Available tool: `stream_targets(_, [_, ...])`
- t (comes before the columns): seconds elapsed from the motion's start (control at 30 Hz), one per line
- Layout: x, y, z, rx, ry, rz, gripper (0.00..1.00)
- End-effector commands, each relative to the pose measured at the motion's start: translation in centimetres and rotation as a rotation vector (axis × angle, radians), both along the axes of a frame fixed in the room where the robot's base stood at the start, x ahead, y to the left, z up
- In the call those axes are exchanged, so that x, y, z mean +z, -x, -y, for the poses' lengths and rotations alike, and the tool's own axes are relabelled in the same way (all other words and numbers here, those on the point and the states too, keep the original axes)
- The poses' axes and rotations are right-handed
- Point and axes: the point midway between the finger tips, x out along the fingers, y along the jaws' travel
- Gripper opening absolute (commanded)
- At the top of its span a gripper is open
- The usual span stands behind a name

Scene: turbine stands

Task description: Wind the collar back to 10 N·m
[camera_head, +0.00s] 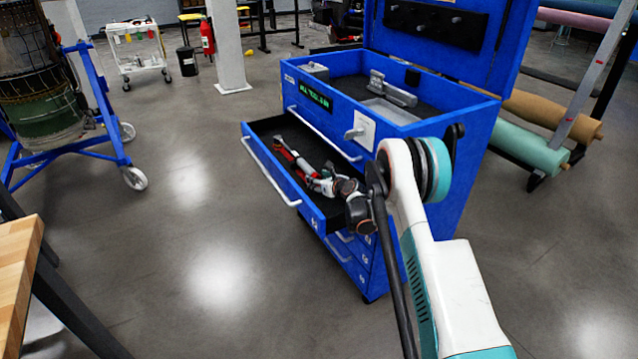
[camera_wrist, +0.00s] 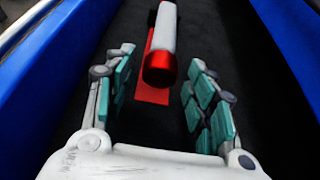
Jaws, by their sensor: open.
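A tool with a white barrel (camera_wrist: 164,30) and a shiny red end collar (camera_wrist: 160,70) lies lengthwise on the dark floor of the open blue drawer (camera_head: 262,166). A flat red piece (camera_wrist: 152,95) shows under it. My gripper (camera_wrist: 160,62) is open, with one teal-padded finger on each side of the collar. Both fingers look apart from it. In the head view my gripper (camera_head: 312,178) is down in the drawer, close to red parts (camera_head: 284,150). No scale or torque figure can be read on the tool.
The drawer's blue side walls (camera_wrist: 45,50) stand close on both sides. The blue cabinet (camera_head: 435,170) rises behind the drawer, with a tray top and raised lid. A wooden bench edge (camera_head: 18,265) is at far left. The floor (camera_head: 200,250) before the cabinet is clear.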

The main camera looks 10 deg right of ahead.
Motion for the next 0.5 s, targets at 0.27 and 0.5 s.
stream_targets(0.27, [-0.04,-0.21,-0.08,0.0,0.0,0.0,0.51])
stream_targets(0.5, [-0.04,-0.2,-0.07,0.0,0.0,0.0,0.06])
